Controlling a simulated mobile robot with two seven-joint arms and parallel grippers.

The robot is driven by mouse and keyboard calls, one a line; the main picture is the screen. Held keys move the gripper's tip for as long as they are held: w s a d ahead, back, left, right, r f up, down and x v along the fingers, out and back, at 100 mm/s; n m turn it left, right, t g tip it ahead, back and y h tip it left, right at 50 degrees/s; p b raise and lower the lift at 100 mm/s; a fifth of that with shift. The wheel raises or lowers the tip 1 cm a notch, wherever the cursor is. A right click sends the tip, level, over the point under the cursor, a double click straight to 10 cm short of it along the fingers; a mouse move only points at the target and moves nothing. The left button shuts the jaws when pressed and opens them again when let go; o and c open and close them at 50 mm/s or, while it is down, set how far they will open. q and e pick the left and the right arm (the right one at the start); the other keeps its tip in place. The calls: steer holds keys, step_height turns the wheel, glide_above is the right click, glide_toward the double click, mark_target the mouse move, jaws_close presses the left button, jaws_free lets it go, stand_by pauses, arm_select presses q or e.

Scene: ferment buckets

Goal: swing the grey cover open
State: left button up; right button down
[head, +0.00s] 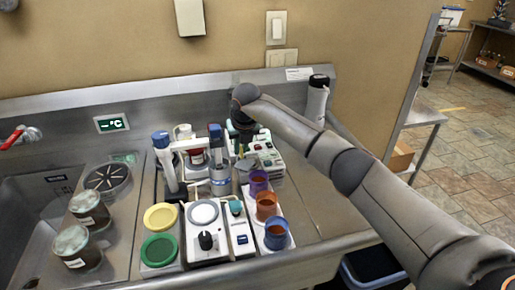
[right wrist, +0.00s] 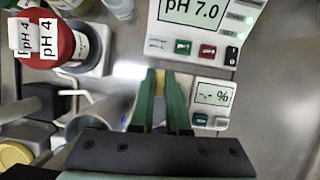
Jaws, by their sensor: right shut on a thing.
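A round grey cover-like disc (head: 203,213) lies flat on a white unit with a black knob, at the front middle of the counter in the head view. I cannot tell for sure that it is the grey cover. My right gripper (head: 242,147) is behind it, low among the instruments. In the right wrist view its green fingers (right wrist: 162,88) are close together on a small yellow piece (right wrist: 160,84), beside a small meter with a "%" display (right wrist: 212,94). What the yellow piece belongs to is hidden. My left gripper is not in view.
A pH meter (right wrist: 195,30) stands behind the fingers. Yellow (head: 161,216) and green (head: 159,249) discs lie at the front left. Purple, orange and blue cups (head: 276,234) stand at the right. Two jars (head: 77,248) stand by the sink (head: 25,215). The counter's right end is clear.

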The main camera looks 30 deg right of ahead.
mark_target(238, 167)
steer(key=shift+w+r+m+h, duration=0.1)
steer(key=shift+m+h, duration=0.2)
steer(key=shift+m, duration=0.5)
steer(key=shift+m+g+h+b, duration=0.3)
steer(key=shift+m+h+b, duration=0.25)
steer(key=shift+m, duration=1.05)
steer(key=c, duration=0.9)
jaws_free()
steer(key=b+v, duration=0.1)
steer(key=v, duration=1.1)
steer(key=shift+r, duration=0.2)
steer(key=shift+a, duration=0.2)
